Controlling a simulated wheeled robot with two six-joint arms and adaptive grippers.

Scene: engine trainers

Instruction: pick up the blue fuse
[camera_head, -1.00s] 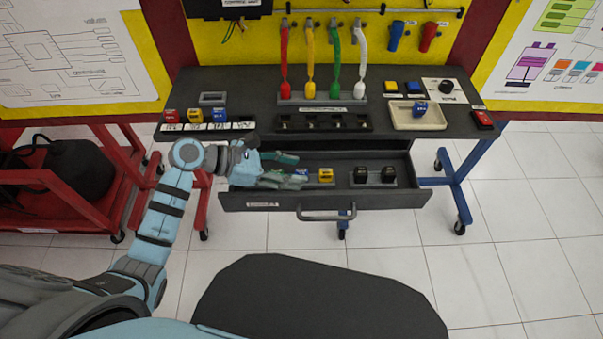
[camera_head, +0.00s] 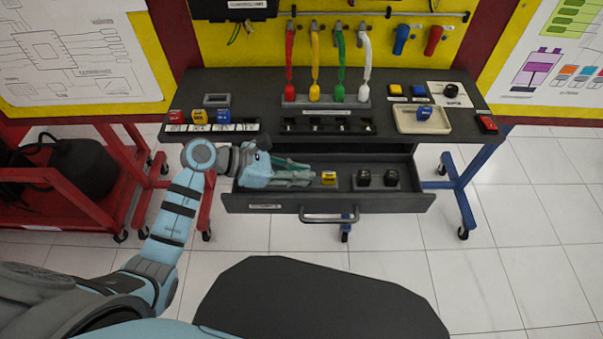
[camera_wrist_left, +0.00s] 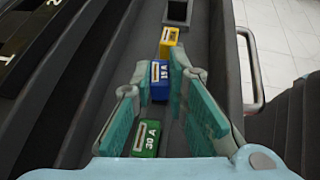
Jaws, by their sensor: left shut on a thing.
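My left gripper (camera_head: 307,173) is inside the open drawer (camera_head: 408,201), with its fingers shut on a blue fuse. In the left wrist view the blue fuse (camera_wrist_left: 159,82), marked 15 A, sits between the fingertips (camera_wrist_left: 161,75). It is at drawer-floor level, and I cannot tell whether it touches the floor. In the head view the fingers hide it. A green fuse (camera_wrist_left: 146,139), marked 30 A, lies nearer the wrist, between the finger bases. A yellow fuse (camera_head: 329,177) stands just beyond the fingertips. My right gripper is not in view.
Two black parts (camera_head: 377,177) stand in the drawer's right half. Above, the dark tabletop (camera_head: 270,85) holds a cream tray (camera_head: 402,127) with another blue fuse (camera_head: 424,113), and a row with red, yellow and blue (camera_head: 223,117) fuses. The drawer's front wall and handle (camera_head: 328,218) lie nearest me.

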